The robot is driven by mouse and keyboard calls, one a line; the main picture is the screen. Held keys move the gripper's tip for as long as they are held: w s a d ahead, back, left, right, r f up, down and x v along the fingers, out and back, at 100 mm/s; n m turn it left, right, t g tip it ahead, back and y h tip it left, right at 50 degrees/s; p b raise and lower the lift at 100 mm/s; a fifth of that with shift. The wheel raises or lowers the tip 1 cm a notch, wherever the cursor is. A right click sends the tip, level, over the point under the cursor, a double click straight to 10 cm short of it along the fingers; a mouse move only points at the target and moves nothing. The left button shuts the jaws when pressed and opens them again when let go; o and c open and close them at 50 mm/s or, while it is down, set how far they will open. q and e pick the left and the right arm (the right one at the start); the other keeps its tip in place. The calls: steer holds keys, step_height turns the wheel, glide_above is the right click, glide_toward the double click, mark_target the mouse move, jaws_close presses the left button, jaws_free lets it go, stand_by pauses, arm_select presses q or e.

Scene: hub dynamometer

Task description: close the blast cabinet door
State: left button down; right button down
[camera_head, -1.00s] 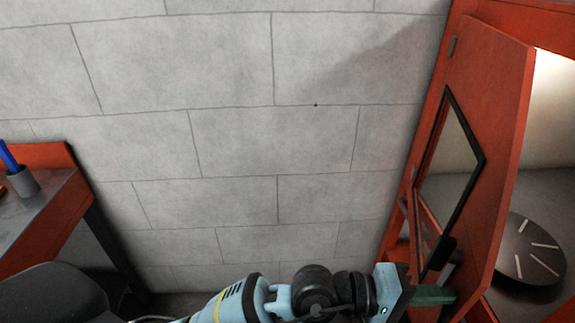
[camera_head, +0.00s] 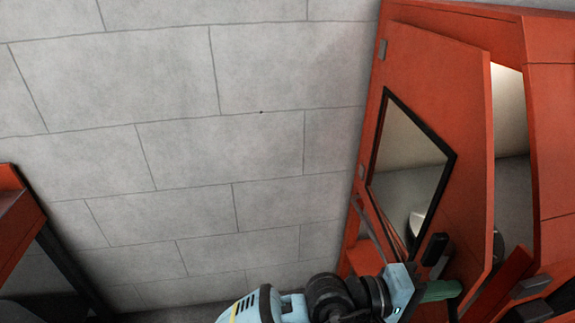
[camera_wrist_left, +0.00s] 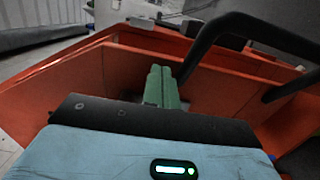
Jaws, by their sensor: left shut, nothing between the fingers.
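The blast cabinet door (camera_head: 440,110) is an orange panel with a black-framed window (camera_head: 405,165), hinged on its left side. It stands partly open, with a gap (camera_head: 512,150) into the cabinet on its right. A black handle (camera_head: 435,248) sits low on the door, and a black bar shows large in the left wrist view (camera_wrist_left: 205,45). My left gripper (camera_head: 455,289) has green fingers, which are shut and empty, at the door's lower part just below the handle. The fingers also show in the left wrist view (camera_wrist_left: 162,85). Contact with the door cannot be told. My right gripper is not in view.
The orange cabinet frame (camera_head: 552,110) stands right of the gap. A grey block wall (camera_head: 170,130) fills the left and middle. An orange-edged bench (camera_head: 15,215) is at the far left. The space between bench and cabinet is open.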

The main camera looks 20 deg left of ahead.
arm_select(q)
steer(key=shift+w+d, duration=0.2)
steer(key=shift+d, duration=0.45)
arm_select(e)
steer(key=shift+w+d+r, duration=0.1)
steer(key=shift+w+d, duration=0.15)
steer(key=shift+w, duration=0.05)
arm_select(q)
steer(key=shift+a, duration=0.1)
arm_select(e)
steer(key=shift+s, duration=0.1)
